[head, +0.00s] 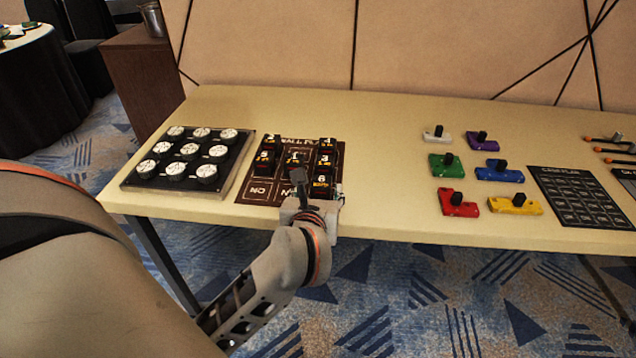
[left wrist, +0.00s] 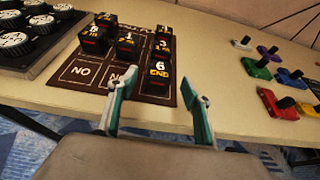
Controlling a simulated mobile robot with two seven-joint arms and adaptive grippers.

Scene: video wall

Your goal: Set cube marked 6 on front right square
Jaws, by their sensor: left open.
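The black cube marked 6 (head: 321,187) stands at the front right of the dark brown mat (head: 242,196), where the front right square lies. It also shows in the left wrist view (left wrist: 158,78), upright, with the 6 on top. The square under it is mostly hidden. My left gripper (head: 318,197) is at the mat's front edge, close to this cube. In the left wrist view the open fingers (left wrist: 157,95) are on either side of the cube's near end; I cannot tell whether either touches it. My right gripper is not in view.
Several other black numbered cubes (head: 265,162) stand on the mat behind and left. The front left and front middle squares are bare, marked NO. A board of round white dials (head: 128,184) is left. Coloured blocks with black knobs (head: 457,205) are right, with clear table between.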

